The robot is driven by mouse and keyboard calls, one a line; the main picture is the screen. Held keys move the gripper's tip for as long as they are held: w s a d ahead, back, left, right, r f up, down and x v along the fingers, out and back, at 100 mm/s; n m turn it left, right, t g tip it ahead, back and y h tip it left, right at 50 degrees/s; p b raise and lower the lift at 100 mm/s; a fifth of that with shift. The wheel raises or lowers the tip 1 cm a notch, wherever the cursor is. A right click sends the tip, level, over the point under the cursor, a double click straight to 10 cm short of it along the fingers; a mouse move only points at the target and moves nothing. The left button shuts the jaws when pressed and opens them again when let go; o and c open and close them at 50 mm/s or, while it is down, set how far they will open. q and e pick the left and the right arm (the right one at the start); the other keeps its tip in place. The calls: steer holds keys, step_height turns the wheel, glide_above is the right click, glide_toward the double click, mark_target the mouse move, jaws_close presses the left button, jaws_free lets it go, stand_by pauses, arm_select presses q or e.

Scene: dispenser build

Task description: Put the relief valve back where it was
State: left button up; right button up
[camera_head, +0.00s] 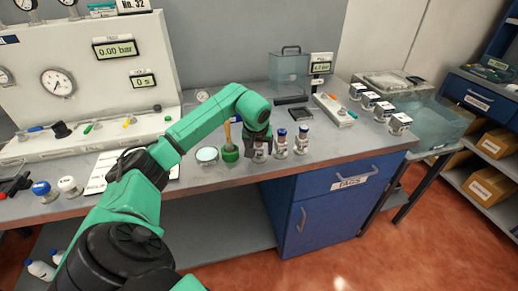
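My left gripper (260,150) points down at the front of the bench, right of a green round holder (230,154). Its fingers are around or just in front of a small pale labelled bottle-like part (260,157). Whether they touch it or are closed on it I cannot tell. Two similar small parts with dark blue tops, one (281,148) and another (301,143), stand upright just to the right. I cannot tell which thing is the relief valve. My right gripper is not in view.
A test panel (85,60) with gauges and fittings stands at the left. Several small white boxes (399,124) and a clear bin (440,122) are at the right. The bench front right of the small parts is free.

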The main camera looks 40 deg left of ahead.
arm_select(q)
steer(key=v, duration=1.2)
steer(key=shift+r+b, duration=0.2)
steer(key=shift+b, duration=0.25)
steer(key=shift+a, duration=0.1)
